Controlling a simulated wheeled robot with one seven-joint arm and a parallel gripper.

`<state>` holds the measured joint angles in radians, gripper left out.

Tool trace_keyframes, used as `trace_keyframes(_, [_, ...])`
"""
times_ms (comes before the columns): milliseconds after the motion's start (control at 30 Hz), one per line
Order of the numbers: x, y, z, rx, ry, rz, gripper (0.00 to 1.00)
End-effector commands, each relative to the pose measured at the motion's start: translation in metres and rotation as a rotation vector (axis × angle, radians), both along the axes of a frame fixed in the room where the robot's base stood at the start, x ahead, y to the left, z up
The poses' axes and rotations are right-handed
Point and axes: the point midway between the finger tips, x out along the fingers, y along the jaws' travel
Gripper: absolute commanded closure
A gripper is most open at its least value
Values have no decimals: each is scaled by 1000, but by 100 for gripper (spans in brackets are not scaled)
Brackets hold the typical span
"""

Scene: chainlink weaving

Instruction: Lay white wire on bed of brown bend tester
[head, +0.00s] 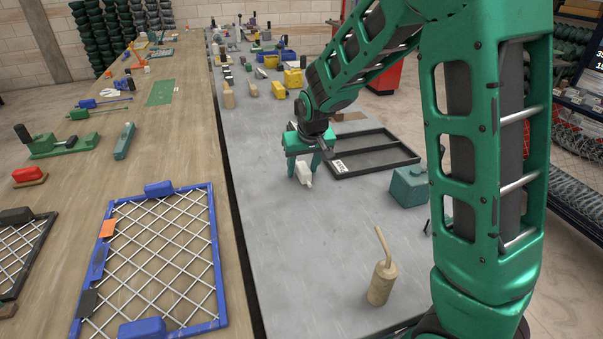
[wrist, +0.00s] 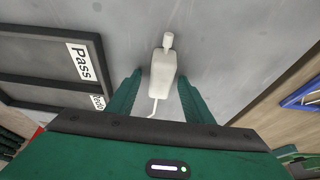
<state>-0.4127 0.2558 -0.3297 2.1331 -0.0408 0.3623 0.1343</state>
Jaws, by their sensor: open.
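A white piece (head: 304,174) lies on the grey table beneath my gripper (head: 303,167). In the wrist view the white piece (wrist: 163,75) has a blocky body, a small knob at its far end and a thin bent tail at the near end; I cannot tell for sure that it is the white wire. My gripper (wrist: 158,82) is open, with one finger on each side of the piece and gaps showing between. I cannot make out a brown bend tester with certainty. A green lever device (head: 60,145) stands on the wooden table at the left.
A black tray (head: 375,155) labelled "Pass" lies just beside my gripper. A teal box (head: 408,187) and a tan bottle with a bent spout (head: 381,283) stand on the grey table (head: 275,250). A blue-framed mesh (head: 212,255) lies on the wooden table. Yellow blocks (head: 293,79) stand farther back.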

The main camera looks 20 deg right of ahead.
Motion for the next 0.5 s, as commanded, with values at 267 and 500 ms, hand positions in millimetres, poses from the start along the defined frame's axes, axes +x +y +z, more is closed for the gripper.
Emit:
trace_keyframes(267, [0,0,0,0,0,0,89])
trace_keyframes(500, [0,0,1,0,-1,0,100])
